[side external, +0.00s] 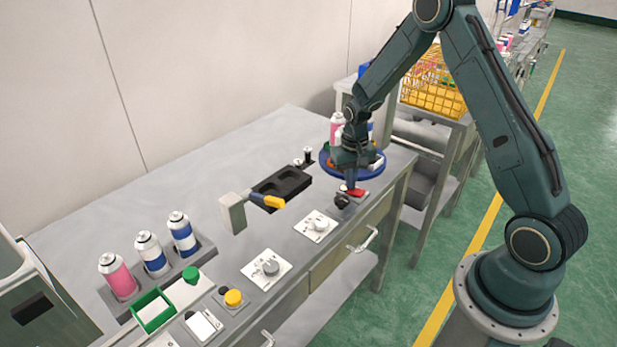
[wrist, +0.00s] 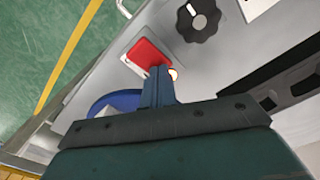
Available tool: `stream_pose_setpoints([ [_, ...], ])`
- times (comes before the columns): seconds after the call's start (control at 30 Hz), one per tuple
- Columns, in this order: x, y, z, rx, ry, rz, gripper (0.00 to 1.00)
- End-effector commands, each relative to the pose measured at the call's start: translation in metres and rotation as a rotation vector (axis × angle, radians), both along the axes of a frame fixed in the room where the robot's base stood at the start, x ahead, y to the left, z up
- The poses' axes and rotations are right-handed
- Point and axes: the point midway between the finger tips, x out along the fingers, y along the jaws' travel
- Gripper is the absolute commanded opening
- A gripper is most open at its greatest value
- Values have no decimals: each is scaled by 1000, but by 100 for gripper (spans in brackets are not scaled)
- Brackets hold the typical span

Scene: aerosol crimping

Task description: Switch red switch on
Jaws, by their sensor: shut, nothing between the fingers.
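The red switch (side external: 355,192) sits near the front right edge of the grey workbench. In the wrist view it is a red rocker (wrist: 147,56) on a white plate. My gripper (side external: 350,185) is shut with nothing in it and points down at the switch. In the wrist view the closed fingertips (wrist: 158,72) overlap the edge of the red switch. I cannot tell whether they touch it. A small lit spot (wrist: 173,74) shows beside the fingertips.
A black knob (wrist: 198,20) is close to the switch. A blue round tray (side external: 327,168) with cans stands behind my gripper. Spray cans (side external: 151,253) stand far left.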

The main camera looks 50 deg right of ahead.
Motion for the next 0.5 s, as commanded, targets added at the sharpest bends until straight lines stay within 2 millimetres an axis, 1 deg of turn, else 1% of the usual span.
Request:
stream_pose_setpoints([
  [0.17, -1, 0, 3, 1, 3, 0, 0],
  [0.5, 0, 0, 22, 0, 0, 0, 0],
])
